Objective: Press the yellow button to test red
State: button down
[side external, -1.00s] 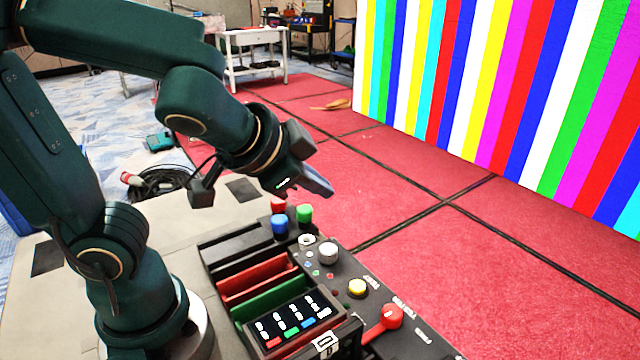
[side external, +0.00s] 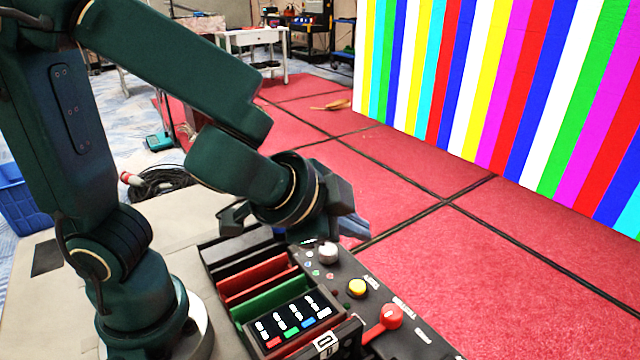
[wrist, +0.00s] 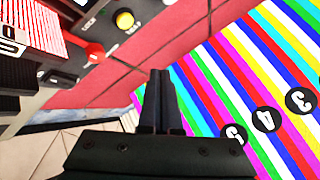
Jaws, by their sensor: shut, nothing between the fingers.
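The yellow button (side external: 357,287) sits on the dark control panel (side external: 378,313), between a white knob and a red lever knob. It also shows at the top of the wrist view (wrist: 125,20). My gripper (side external: 352,230) is shut and empty. In the side view it hangs above the far end of the panel, behind and above the yellow button, apart from it. In the wrist view its fingertips (wrist: 161,75) point toward the floor and the striped wall.
The red lever knob (side external: 390,316) and white knob (side external: 327,252) flank the yellow button. A small display (side external: 293,318) and slotted red and green holders lie left of it. The striped video wall (side external: 520,90) stands behind, with open red floor (side external: 450,260) between.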

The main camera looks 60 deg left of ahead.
send_over(350, 292)
jog(key=shift+f, duration=3.75)
jog(key=shift+f, duration=0.15)
jog(key=shift+f, duration=0.25)
jog(key=shift+f, duration=0.45)
jog(key=shift+r, duration=0.9)
jog(key=shift+r, duration=2.5)
